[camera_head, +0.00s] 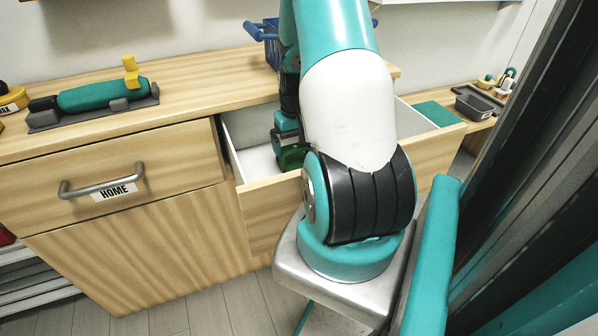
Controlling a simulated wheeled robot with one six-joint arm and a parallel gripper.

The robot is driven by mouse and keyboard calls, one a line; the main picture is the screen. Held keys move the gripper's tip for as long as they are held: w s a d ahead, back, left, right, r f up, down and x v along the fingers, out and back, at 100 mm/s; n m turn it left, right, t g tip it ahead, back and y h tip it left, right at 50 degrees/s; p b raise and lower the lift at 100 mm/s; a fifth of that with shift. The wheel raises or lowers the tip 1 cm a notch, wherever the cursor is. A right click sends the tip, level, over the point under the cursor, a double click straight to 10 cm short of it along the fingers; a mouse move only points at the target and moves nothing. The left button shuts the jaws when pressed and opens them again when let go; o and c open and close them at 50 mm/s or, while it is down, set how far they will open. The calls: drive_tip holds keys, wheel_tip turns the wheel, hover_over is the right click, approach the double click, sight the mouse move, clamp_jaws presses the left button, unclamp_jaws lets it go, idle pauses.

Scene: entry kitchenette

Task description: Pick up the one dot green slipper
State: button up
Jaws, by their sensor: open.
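A dark green thing (293,158) lies in the open drawer (258,191), partly hidden by my arm. It may be the green slipper, but its shape and any dot are not clear. My gripper (284,141) points down into the drawer, right at or just above the dark green thing. Its jaws are open. The fingertips are small and mostly hidden, so I cannot tell whether they touch the thing or stand around it.
A closed drawer marked HOME (115,189) is at the left. On the counter (190,88) are a green cylinder in a dark holder (100,97) and a blue basket (270,42). A side shelf with a dark tray (476,103) stands at right. A dark upright panel is close at right.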

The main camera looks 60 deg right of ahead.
sight(296, 164)
wheel_tip(296, 164, down, 6)
drive_tip(key=shift+r+b, duration=0.25)
drive_tip(key=shift+b, duration=0.3)
drive_tip(key=c, duration=0.6)
drive_tip(key=shift+r, duration=0.15)
